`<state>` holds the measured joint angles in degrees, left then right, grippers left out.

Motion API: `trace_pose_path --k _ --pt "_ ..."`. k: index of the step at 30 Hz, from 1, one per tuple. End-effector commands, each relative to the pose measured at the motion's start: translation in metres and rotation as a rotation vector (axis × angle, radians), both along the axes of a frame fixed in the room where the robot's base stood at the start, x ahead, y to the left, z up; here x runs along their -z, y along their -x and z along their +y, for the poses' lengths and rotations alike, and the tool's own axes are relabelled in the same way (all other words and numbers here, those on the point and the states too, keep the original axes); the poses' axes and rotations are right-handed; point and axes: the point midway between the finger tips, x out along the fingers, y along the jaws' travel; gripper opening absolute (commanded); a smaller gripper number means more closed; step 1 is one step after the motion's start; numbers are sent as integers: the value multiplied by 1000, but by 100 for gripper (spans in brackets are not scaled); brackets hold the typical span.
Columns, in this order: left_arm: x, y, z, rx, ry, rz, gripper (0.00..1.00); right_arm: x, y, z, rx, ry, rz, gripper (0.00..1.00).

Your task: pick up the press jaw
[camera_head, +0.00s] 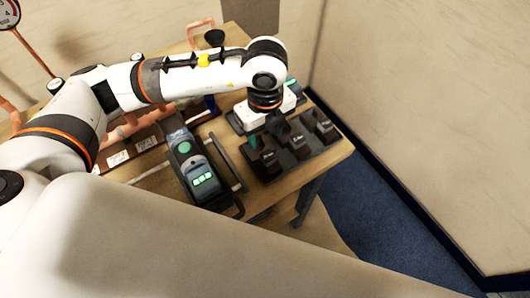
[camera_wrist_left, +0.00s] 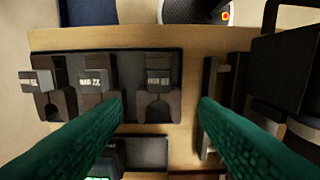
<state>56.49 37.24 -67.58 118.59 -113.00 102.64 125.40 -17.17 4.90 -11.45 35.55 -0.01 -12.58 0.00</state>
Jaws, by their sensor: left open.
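Several dark press jaws with pale labels sit in a dark tray (camera_wrist_left: 125,56) in the left wrist view. The right-hand press jaw (camera_wrist_left: 158,92) lies between and beyond my fingertips, not held. The middle jaw (camera_wrist_left: 93,88) and left jaw (camera_wrist_left: 38,84) sit beside it. In the head view, the jaws (camera_head: 298,146) stand near the table's right edge. My left gripper (camera_head: 268,138), with green fingers, is above the jaw nearest the press tool. It is open and empty; the left wrist view shows both fingers (camera_wrist_left: 160,108) spread wide. My right gripper is out of view.
A press tool (camera_head: 193,168) with a lit green display lies left of the tray, with a dark bar (camera_head: 228,163) between them. Copper pipework (camera_head: 125,128) stands farther left on the wooden table (camera_head: 335,153). A wall (camera_head: 430,110) rises beyond blue floor at the right.

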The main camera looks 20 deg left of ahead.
Motion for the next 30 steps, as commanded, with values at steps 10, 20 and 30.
trace_pose_path --k 10,20,30 --pt "31 1 -1 -2 -2 4 55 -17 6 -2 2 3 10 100" --pt "73 0 -4 -1 -1 1 55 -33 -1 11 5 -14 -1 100" --pt "75 0 -4 -1 1 -1 37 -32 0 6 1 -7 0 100"
